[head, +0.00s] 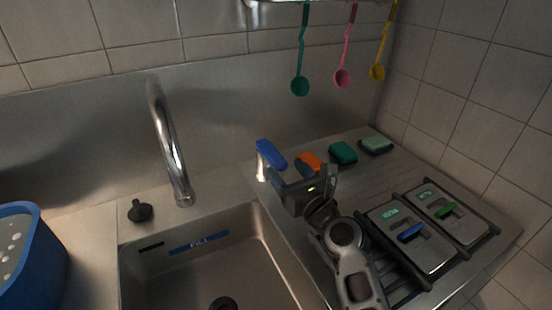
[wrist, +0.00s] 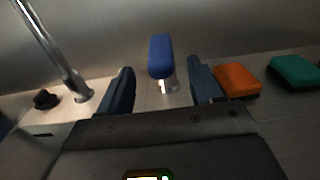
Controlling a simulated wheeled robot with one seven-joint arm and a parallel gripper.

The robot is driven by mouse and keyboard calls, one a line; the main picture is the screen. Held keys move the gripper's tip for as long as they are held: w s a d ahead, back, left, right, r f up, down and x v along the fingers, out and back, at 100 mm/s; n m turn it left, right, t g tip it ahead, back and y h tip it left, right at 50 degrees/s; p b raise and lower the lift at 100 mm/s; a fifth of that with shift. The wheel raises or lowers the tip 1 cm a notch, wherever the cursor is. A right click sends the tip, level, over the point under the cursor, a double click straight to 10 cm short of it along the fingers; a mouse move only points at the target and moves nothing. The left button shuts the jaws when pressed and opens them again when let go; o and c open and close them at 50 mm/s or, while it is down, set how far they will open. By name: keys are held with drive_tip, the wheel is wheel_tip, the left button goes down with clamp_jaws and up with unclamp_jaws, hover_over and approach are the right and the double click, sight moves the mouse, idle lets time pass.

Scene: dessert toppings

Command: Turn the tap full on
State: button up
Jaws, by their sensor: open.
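The tap's curved steel spout (head: 168,140) rises behind the sink; its lower part shows at the left of the wrist view (wrist: 50,48). A blue lever (head: 271,153) on a short chrome post stands to the right of the spout, behind the sink's right corner. In the wrist view the blue lever (wrist: 160,55) stands upright, between the two fingers in the picture and beyond them. My gripper (head: 299,180) is open and empty, just in front of the lever, with no contact visible. A black knob (head: 140,211) sits left of the spout's base.
Orange (head: 309,161), dark green (head: 343,152) and pale green (head: 376,145) blocks lie right of the lever. Two lidded trays (head: 410,240) stand at the right. A blue tub (head: 30,255) is at the left. Coloured spoons (head: 343,77) hang above. The sink (head: 215,260) looks empty.

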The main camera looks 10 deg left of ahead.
sight(271, 154)
drive_tip(key=shift+b+x, duration=0.3)
drive_tip(key=shift+x, duration=2.2)
drive_tip(key=shift+c, duration=0.4)
clamp_jaws()
